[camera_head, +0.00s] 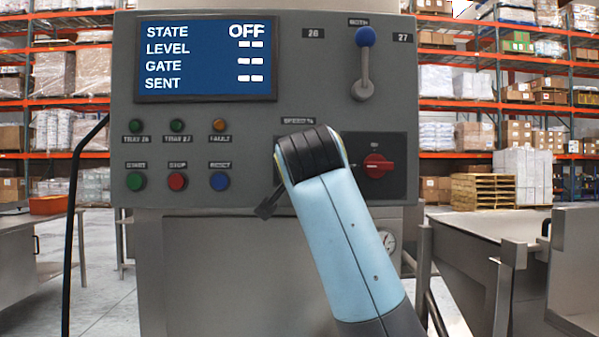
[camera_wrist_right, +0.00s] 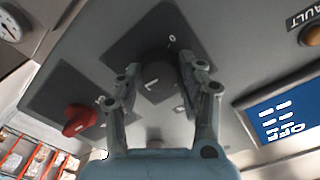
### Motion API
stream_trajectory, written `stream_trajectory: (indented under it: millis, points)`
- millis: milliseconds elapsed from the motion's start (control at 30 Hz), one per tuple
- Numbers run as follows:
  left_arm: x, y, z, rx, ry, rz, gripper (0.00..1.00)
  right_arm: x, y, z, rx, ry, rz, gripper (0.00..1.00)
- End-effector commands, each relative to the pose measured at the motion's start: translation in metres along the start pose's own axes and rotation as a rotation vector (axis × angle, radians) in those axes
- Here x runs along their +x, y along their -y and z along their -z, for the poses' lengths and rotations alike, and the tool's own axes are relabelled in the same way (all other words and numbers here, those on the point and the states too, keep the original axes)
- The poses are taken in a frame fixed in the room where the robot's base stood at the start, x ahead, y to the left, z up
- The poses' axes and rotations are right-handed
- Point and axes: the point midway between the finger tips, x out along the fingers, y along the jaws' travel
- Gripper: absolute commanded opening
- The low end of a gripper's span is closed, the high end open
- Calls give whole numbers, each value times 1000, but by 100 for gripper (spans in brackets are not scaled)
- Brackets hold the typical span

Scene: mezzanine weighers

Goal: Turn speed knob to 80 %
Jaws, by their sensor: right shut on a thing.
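The speed knob (camera_wrist_right: 156,72) is a dark round knob on a dark square plate in the right wrist view. A light mark shows on it, but I cannot read its setting. A 0 shows on the plate by its upper right; other scale marks are mostly hidden. My right gripper (camera_wrist_right: 160,64) is shut on the knob, one finger on each side. In the head view my right wrist covers the knob, below the SPEED % label (camera_head: 298,121). The display (camera_head: 207,60) reads STATE OFF, with dashes for LEVEL, GATE and SENT. My left gripper is not in view.
A red rotary switch (camera_head: 378,166) sits right of my wrist, also in the right wrist view (camera_wrist_right: 78,119). A blue-tipped lever (camera_head: 365,65) is above it. Green, red and blue buttons (camera_head: 177,181) are at the left. A gauge (camera_head: 388,242) is below.

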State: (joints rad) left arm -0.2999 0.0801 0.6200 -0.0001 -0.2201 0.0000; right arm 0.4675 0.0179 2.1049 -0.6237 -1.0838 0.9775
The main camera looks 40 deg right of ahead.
Motion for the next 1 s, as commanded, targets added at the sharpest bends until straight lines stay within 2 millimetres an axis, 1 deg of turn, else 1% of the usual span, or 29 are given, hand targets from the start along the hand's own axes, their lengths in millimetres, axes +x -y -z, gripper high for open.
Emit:
stream_trajectory:
  millis: [33,300,500,700,1000]
  points:
    - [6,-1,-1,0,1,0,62,0,-3,-5,41,7,-4,6]
    - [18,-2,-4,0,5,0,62,0,-2,-5,250,7,-5,6]
    - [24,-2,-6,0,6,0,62,0,-2,-4,353,7,-6,6]
    - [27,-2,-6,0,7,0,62,0,-2,-3,409,6,-5,6]
    - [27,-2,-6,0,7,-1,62,0,-1,-2,429,5,-5,6]
